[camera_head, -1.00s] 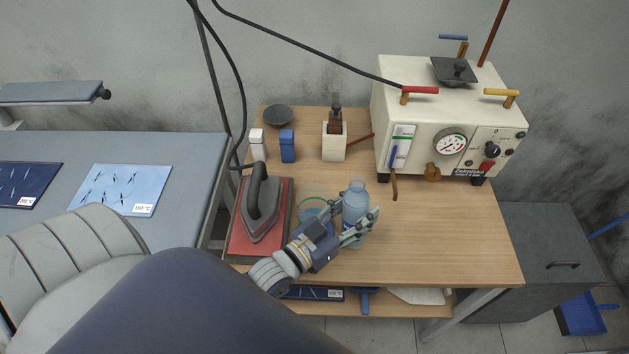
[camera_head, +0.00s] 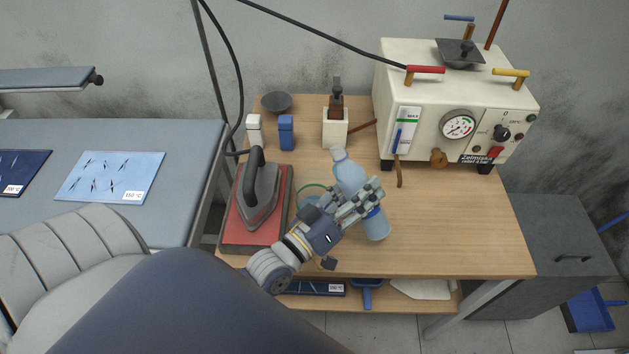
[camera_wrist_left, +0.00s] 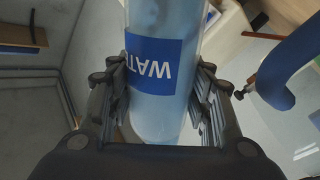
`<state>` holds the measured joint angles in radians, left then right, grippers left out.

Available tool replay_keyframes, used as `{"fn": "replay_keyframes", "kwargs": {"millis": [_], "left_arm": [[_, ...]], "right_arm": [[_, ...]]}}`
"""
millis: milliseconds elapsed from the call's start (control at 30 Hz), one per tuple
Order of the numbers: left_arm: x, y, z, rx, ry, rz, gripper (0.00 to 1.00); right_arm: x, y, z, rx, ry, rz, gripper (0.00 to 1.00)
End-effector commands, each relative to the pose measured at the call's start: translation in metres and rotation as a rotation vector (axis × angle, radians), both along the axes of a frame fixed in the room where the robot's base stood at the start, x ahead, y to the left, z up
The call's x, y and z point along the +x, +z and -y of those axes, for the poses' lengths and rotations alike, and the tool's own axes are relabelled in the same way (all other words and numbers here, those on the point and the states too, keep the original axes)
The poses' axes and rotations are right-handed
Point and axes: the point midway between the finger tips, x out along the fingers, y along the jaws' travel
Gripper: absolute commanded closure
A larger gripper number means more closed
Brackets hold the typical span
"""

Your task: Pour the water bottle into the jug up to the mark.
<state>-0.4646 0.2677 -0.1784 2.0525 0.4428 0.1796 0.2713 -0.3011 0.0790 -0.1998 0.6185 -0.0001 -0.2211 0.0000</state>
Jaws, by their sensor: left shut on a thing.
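My left gripper (camera_head: 352,208) is shut on the water bottle (camera_head: 347,175), a clear bluish bottle with a blue label. The bottle is tilted, its neck leaning to the upper left in the head view. In the left wrist view the bottle (camera_wrist_left: 165,65) stands between both fingers, its "WAT" lettering readable. The jug (camera_head: 308,192), clear with a green rim, stands on the table just left of the bottle, partly hidden by my left gripper. The mark on the jug and its water level cannot be made out. My right gripper is not in view.
An iron (camera_head: 258,195) on a red pad stands left of the jug. A white steam generator (camera_head: 425,130) with gauge and handles fills the back right. Small white and blue containers (camera_head: 286,132) and a dark bowl (camera_head: 276,102) stand behind. The table's right front is clear.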

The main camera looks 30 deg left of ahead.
Motion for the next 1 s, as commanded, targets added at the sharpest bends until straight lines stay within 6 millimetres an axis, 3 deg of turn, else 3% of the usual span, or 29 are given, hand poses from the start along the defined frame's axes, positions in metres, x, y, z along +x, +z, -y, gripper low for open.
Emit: {"fn": "replay_keyframes", "kwargs": {"millis": [133, 267, 1000], "left_arm": [[0.0, 0.005, -0.001, -0.075, 0.001, 0.005, 0.93], [0.0, -0.002, 0.001, -0.14, 0.001, 0.002, 0.93], [0.0, -0.003, 0.004, -0.224, 0.0, 0.002, 0.93]], "right_arm": [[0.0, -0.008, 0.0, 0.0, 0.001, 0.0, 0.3], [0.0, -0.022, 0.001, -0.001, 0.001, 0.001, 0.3], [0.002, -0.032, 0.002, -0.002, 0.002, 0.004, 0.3]]}}
